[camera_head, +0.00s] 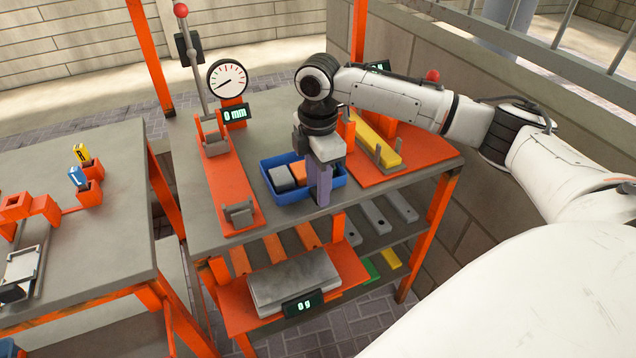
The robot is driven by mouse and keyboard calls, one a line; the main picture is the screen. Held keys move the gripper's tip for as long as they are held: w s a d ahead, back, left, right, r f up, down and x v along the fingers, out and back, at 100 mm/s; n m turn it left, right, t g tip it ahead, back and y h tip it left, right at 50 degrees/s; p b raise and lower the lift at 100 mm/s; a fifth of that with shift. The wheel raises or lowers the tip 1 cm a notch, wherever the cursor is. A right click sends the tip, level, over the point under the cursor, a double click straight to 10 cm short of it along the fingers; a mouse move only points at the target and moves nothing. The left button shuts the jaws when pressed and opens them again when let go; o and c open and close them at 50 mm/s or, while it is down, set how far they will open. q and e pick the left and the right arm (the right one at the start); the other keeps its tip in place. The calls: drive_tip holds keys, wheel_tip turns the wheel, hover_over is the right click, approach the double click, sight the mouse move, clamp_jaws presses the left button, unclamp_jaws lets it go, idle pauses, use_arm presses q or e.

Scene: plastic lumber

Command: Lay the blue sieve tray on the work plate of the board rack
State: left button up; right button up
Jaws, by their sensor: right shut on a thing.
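The blue sieve tray (293,197) is at the middle of the rack's grey top, between two orange fixtures. A grey block (281,177) and an orange block (299,171) lie in it. My right gripper (320,193) points down at the tray's near right side and is shut on its wall; the fingers hide part of that side. I cannot tell whether the tray rests on the top or hangs just above it. The board rack has a grey top plate (196,220) on orange legs. My left gripper is out of view.
A dial gauge fixture (227,78) with a lever stands left of the tray. A fixture with a yellow bar (378,139) stands to the right. A scale (295,278) reading 0 g juts out below. Several boards lie on lower shelves. Another table (110,225) is at left.

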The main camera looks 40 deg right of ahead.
drive_tip(key=shift+f, duration=0.6)
drive_tip(key=o, duration=1.4)
wheel_tip(320, 180, up, 10)
drive_tip(key=shift+r, duration=0.15)
